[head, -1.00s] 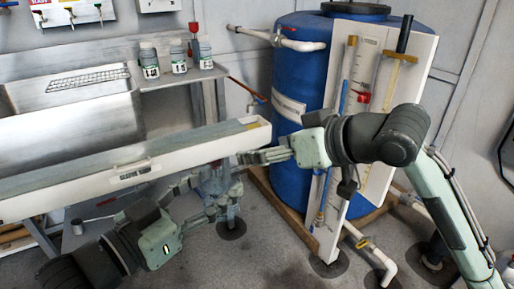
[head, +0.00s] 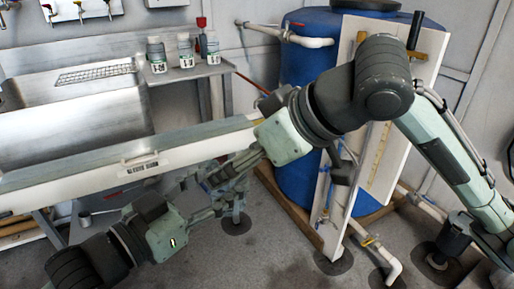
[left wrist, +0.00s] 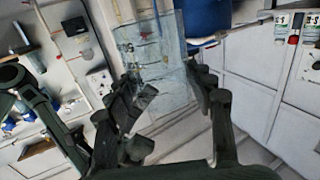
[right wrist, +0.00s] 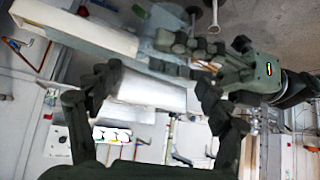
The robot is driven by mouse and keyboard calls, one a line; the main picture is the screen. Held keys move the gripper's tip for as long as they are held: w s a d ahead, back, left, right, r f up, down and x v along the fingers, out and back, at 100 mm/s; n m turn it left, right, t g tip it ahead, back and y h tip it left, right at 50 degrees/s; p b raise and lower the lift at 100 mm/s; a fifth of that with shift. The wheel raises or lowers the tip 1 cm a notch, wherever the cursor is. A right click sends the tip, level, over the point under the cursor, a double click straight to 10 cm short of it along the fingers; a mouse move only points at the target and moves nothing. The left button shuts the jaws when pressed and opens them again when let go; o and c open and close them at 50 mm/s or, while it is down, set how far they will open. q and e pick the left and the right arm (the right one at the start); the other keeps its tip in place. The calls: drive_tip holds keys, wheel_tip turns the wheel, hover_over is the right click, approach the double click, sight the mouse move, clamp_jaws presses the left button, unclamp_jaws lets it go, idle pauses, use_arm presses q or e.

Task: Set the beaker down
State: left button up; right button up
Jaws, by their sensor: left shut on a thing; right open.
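A clear, see-through beaker (left wrist: 160,65) stands out between the fingers of my left gripper (left wrist: 165,110) in the left wrist view. My left gripper is shut on it. In the head view my left gripper (head: 222,205) is low in front of the long white-edged trough, and the beaker is hard to make out there behind the fingers. My right gripper (head: 222,178) is just above and behind my left one in the head view. It is open in the right wrist view (right wrist: 150,95), and my left gripper shows close by at the upper right there.
The long white-edged trough (head: 90,192) runs across the left. Behind it is a steel sink (head: 75,115), with several labelled bottles (head: 185,52) on its side shelf. A blue tank (head: 300,75) with a white pipe panel (head: 345,185) stands at right. Grey floor (head: 250,260) lies open in front.

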drive_tip(key=x, duration=0.5)
drive_tip(key=shift+w+a+f, duration=0.2)
drive_tip(key=shift+c, duration=0.2)
drive_tip(key=c, duration=1.2)
use_arm(q)
drive_tip(key=o, duration=1.2)
drive_tip(key=shift+o, duration=0.2)
